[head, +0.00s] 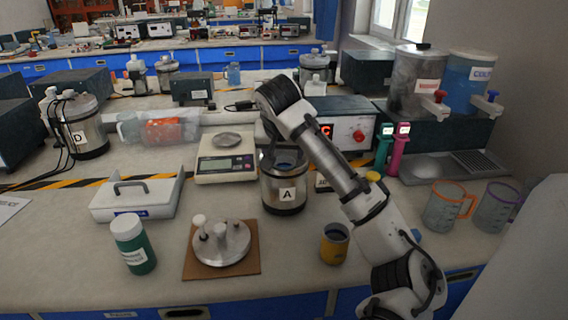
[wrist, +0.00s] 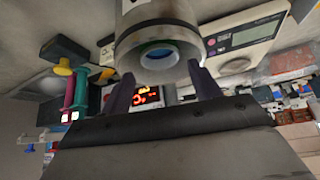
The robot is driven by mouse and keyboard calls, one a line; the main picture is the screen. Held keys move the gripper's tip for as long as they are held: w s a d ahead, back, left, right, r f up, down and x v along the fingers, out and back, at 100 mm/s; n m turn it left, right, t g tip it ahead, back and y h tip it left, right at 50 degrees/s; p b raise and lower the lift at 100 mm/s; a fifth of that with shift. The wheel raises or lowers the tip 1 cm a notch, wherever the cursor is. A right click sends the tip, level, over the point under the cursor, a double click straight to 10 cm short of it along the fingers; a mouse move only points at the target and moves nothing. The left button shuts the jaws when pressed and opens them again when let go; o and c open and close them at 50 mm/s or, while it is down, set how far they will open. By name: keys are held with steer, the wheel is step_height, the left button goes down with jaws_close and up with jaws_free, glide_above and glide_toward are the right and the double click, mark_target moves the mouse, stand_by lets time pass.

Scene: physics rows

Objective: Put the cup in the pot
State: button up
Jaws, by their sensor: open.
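The pot (head: 284,194), a steel vessel marked A, stands upright and uncovered on the bench near the middle of the head view. Its round mouth also shows at the top of the wrist view (wrist: 150,20). Something pale-rimmed and blue shows inside it; I cannot tell whether this is liquid or a vessel. A small yellow cup (head: 334,248) with a dark blue inside stands upright to the pot's right, nearer the front edge. My gripper (wrist: 163,85) is open, its fingers apart at the pot's mouth with nothing clearly held. In the head view it is mostly hidden.
A steel lid (head: 222,245) lies on a brown board in front of the pot. A scale (head: 227,165) is left of the pot, and a controller (head: 345,120) is behind.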

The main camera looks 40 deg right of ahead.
steer(key=v, duration=0.6)
steer(key=shift+d, duration=0.1)
